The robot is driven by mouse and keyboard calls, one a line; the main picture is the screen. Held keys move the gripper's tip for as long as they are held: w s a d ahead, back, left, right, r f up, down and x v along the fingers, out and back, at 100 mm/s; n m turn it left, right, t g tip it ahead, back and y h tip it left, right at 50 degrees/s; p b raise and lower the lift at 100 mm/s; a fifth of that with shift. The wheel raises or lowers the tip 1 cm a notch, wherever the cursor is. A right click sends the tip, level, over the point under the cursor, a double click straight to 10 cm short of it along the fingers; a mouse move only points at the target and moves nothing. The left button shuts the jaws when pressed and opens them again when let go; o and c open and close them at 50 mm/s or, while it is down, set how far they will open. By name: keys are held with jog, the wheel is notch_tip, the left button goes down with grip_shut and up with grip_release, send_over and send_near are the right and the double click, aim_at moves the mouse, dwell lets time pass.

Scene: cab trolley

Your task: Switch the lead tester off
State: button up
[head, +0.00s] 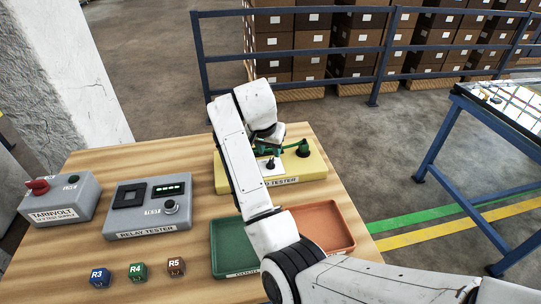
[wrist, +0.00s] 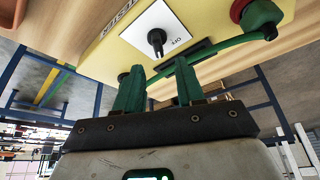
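The lead tester (head: 312,176) is a yellow box at the back right of the wooden bench, partly hidden by my arm. The wrist view shows its yellow top (wrist: 110,60), with a black switch knob (wrist: 156,38) on a white plate. A green lead (wrist: 215,47) runs across the tester to a green plug (wrist: 260,14) in a red socket. My gripper (wrist: 157,66) has green fingers, apart and empty, near the knob; whether they touch the lead is unclear.
The relay tester (head: 150,208) and a grey Tarnvolt box (head: 60,203) stand at left. A green tray (head: 228,240) and an orange tray (head: 325,222) lie before the lead tester. Relays R3 (head: 100,278), R4 (head: 138,273) and R5 (head: 176,266) stand in front.

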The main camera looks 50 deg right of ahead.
aim_at(272, 158)
jog(key=shift+x, duration=2.55)
jog(key=shift+c, duration=0.4)
grip_shut()
